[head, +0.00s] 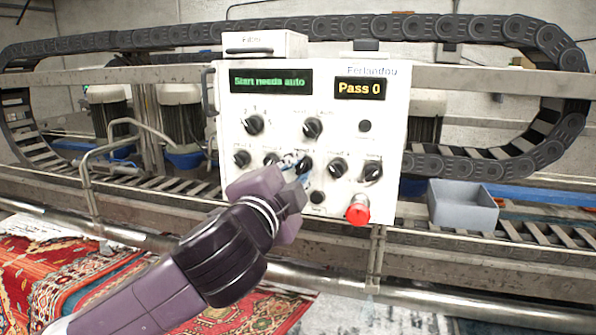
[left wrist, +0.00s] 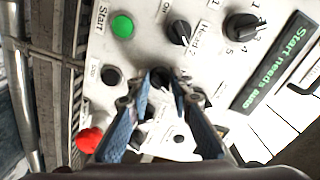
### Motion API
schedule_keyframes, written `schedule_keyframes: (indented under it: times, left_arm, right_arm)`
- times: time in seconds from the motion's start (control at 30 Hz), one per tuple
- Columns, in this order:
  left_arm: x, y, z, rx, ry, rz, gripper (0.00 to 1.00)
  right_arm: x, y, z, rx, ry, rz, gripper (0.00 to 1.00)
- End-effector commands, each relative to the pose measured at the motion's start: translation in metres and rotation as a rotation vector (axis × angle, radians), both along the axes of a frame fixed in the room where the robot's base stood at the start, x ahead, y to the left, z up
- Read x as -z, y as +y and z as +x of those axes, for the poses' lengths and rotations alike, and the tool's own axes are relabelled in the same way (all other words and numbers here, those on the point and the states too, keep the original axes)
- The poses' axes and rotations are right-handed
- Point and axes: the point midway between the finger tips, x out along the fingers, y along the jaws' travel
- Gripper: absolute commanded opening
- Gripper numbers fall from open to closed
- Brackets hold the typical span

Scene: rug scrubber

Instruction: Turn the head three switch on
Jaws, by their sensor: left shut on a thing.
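The white control panel (head: 230,185) faces me with dark rotary knobs in two rows. My left gripper (head: 297,163) reaches up to the lower row and is shut on the middle knob, taken as the head three switch (head: 306,164). In the left wrist view the blue fingers of the left gripper (left wrist: 163,92) stand on both sides of this dark switch (left wrist: 160,76). The fingers hide most of it, so I cannot tell which way it points. My right gripper is not in view.
Knobs sit close on both sides, one at left (head: 271,158) and one at right (head: 337,168). A red stop button (head: 357,210) is below right; a green Start button (left wrist: 122,26) shows in the wrist view. The display (head: 270,81) reads "Start needs auto"; another (head: 360,88) "Pass 0".

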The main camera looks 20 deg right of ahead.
Motion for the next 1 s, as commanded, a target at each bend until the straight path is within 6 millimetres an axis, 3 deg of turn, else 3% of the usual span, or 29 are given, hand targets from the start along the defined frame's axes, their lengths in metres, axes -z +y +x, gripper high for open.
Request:
schedule_keyframes:
  times: [0.4,1.0]
  left_arm:
    - [0.0004,0.0003,0.0003,0.000,-0.120,0.182,0.00]
    - [0.0007,0.0000,0.0002,0.001,-0.143,0.216,0.00]
  right_arm:
    - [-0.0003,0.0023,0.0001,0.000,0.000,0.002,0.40]
    - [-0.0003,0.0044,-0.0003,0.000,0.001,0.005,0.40]
